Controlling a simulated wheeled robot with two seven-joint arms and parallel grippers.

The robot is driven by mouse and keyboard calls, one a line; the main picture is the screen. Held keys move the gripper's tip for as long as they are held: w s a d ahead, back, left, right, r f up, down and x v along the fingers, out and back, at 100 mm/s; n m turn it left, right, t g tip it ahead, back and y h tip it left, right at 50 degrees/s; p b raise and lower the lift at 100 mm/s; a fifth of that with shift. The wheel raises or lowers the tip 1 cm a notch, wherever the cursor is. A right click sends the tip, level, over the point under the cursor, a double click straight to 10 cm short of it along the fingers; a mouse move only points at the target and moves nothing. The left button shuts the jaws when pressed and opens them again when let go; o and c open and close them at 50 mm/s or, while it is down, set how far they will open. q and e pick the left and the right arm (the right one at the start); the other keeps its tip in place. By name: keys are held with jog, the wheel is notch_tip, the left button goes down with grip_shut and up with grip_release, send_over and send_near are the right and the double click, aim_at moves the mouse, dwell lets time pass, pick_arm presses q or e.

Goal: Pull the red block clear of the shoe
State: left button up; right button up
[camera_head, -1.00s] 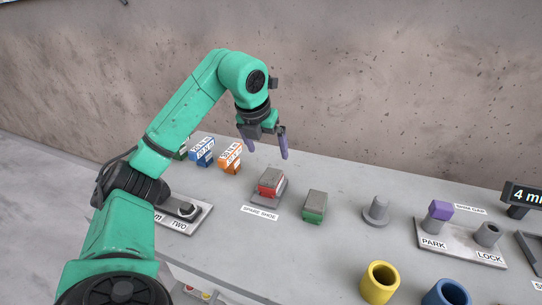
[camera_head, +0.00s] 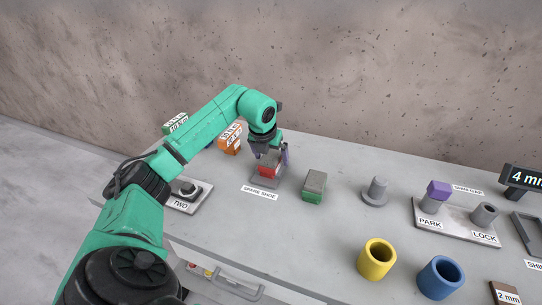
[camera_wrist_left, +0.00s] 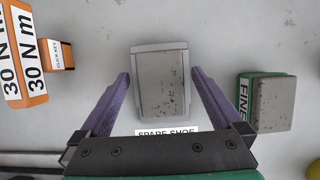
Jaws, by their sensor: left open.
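The red block (camera_head: 267,170) sits in the grey spare shoe (camera_head: 262,183) on the slab, behind the "SPARE SHOE" label (camera_head: 260,193). Its grey top (camera_wrist_left: 163,82) shows in the left wrist view, with the pale rim of the shoe (camera_wrist_left: 161,47) around it. My left gripper (camera_head: 270,157) is open and low over the block. In the left wrist view its purple fingers (camera_wrist_left: 160,88) stand on either side of the block and shoe, with gaps on both sides. The block's far side is hidden. My right gripper is not in view.
A green block (camera_head: 315,187) with a grey top stands close to the right. An orange box (camera_head: 231,139) stands to the left. A grey peg (camera_head: 376,192), a park/lock plate (camera_head: 457,222), yellow (camera_head: 377,259) and blue (camera_head: 441,277) cups are further right.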

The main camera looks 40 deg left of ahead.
aim_at(267, 162)
pick_arm(q)
jog(key=shift+c, duration=0.3)
grip_shut()
jog(key=shift+s+b, duration=0.25)
jog(key=shift+b, duration=0.1)
jog(key=shift+s+d+b, duration=0.25)
jog(key=shift+s+b, duration=0.25)
jog(key=shift+s, duration=0.1)
jog(key=shift+s+d+b, duration=0.25)
jog(key=shift+s+b, duration=0.2)
jog(key=shift+s, duration=0.15)
jog(key=shift+s+d+b, duration=0.25)
jog(key=shift+s+b, duration=0.45)
jog(key=shift+b, duration=0.05)
jog(key=shift+s+d+b, duration=0.25)
jog(key=shift+s+b, duration=0.4)
jog(key=shift+b, duration=0.05)
jog(key=shift+s+d+b, duration=0.2)
jog(key=shift+s+b, duration=0.45)
jog(key=shift+b, duration=0.2)
jog(key=shift+s+d+b, duration=0.2)
jog(key=shift+s+b, duration=0.4)
jog(key=shift+b, duration=0.2)
jog(key=shift+r, duration=0.1)
